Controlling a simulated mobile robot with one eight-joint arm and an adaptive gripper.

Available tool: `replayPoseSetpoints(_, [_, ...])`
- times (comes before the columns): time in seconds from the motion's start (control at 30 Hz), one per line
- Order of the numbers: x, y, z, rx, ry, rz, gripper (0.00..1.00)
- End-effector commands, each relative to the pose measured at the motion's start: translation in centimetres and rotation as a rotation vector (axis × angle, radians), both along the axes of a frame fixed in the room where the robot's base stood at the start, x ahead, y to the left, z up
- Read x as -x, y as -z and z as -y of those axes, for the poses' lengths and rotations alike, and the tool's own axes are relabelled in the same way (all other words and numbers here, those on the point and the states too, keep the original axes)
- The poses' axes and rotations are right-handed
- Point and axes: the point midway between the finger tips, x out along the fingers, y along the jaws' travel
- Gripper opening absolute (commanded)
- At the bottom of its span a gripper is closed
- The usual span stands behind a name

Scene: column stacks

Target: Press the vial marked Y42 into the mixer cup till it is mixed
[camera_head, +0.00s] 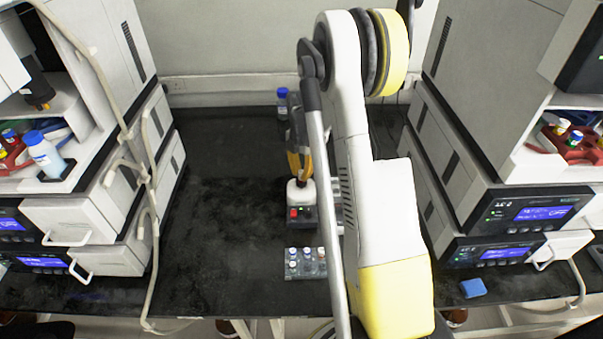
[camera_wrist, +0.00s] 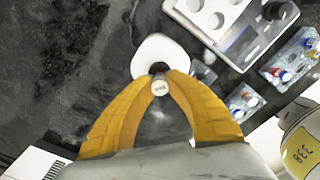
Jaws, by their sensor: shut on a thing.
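My gripper (camera_wrist: 160,80) has its yellow fingers closed around a vial with a pale cap (camera_wrist: 160,88) in the wrist view. The cap's marking is too small to read. The white mixer (camera_wrist: 148,52) lies just beyond the fingertips, with part of its dark cup (camera_wrist: 159,67) showing beside the vial. I cannot tell whether the vial touches the cup. In the head view my gripper (camera_head: 299,165) points down over the mixer (camera_head: 300,194), and its fingers hide the vial. A red button (camera_head: 293,213) shows at the front of the mixer's dark base.
A clear rack of capped vials (camera_head: 288,274) stands in front of the mixer. A white block with round holes (camera_wrist: 208,38) is close on the right. A blue-capped bottle (camera_head: 282,105) stands behind. Instrument stacks flank the bench. The black bench (camera_head: 225,230) is clear to the left.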

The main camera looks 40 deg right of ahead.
Motion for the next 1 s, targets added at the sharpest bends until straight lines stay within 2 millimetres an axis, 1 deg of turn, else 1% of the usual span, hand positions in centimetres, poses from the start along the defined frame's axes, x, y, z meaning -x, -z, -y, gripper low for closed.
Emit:
replayPoseSetpoints(0.37, [0.00, 0.05, 0.00, 0.000, 0.000, 0.000, 0.00])
replayPoseSetpoints(0.7, [0.00, 0.90, 0.00, 0.000, 0.000, 0.000, 0.00])
replayPoseSetpoints(1.0, [0.00, 0.86, 0.00, 0.000, 0.000, 0.000, 0.00])
